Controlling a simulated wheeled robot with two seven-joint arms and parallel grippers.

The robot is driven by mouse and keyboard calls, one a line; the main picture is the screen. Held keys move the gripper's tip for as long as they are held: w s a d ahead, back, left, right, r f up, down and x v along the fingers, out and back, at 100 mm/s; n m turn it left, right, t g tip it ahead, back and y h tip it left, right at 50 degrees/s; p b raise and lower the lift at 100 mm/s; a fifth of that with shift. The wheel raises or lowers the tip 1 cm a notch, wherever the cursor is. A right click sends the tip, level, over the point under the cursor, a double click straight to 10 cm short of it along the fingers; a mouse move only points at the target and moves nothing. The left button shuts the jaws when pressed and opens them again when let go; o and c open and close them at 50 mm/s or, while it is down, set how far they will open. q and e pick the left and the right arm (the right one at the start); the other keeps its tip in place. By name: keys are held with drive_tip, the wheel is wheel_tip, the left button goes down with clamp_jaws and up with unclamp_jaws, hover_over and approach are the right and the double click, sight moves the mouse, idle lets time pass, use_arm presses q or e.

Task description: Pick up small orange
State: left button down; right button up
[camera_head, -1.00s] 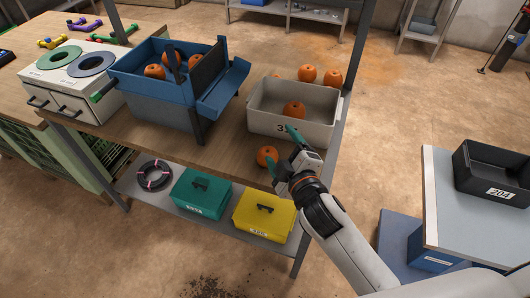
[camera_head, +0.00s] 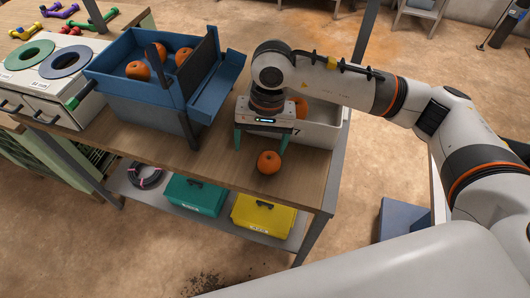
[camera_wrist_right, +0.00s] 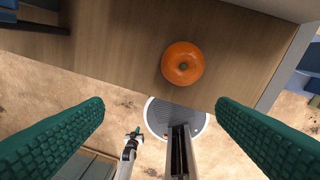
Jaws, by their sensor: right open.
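An orange (camera_head: 269,162) sits alone on the wooden table near its front edge, in front of the grey bin. It also shows in the right wrist view (camera_wrist_right: 182,64), stem up, beyond and between the fingers. My right gripper (camera_head: 262,143) is open and empty, pointing down behind and slightly left of this orange, apart from it. Its teal fingers frame the right wrist view (camera_wrist_right: 160,110). Another orange (camera_head: 300,106) shows partly in the bin behind my wrist. A small gripper low in the right wrist view (camera_wrist_right: 136,132) appears to be my left; its jaws are unclear.
The grey bin (camera_head: 322,134) stands close behind my gripper. A blue crate (camera_head: 150,100) with several oranges stands to its left. A shelf below holds a teal case (camera_head: 194,194) and a yellow case (camera_head: 262,214). The table front around the lone orange is clear.

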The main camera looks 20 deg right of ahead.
sight(269, 156)
drive_tip(key=shift+w+d+r+h, duration=0.1)
drive_tip(key=shift+w+d+h, duration=0.2)
drive_tip(key=shift+d, duration=0.25)
drive_tip(key=shift+w+d+r+h, duration=0.1)
drive_tip(key=shift+w+d+h, duration=0.2)
drive_tip(key=shift+d, duration=0.25)
drive_tip(key=shift+d+f, duration=0.1)
drive_tip(key=shift+d, duration=0.25)
wheel_tip(269, 156, down, 6)
drive_tip(key=shift+p, duration=1.1)
drive_tip(key=shift+a+f+p, duration=0.15)
drive_tip(key=shift+f+p, duration=0.35)
drive_tip(key=shift+f, duration=0.1)
wheel_tip(269, 156, down, 4)
drive_tip(key=shift+w+a+r+p, duration=0.1)
drive_tip(key=shift+w+r+p, duration=0.05)
drive_tip(key=shift+p, duration=0.55)
drive_tip(key=shift+f, duration=0.35)
drive_tip(key=shift+c, duration=0.3)
drive_tip(key=c, duration=1)
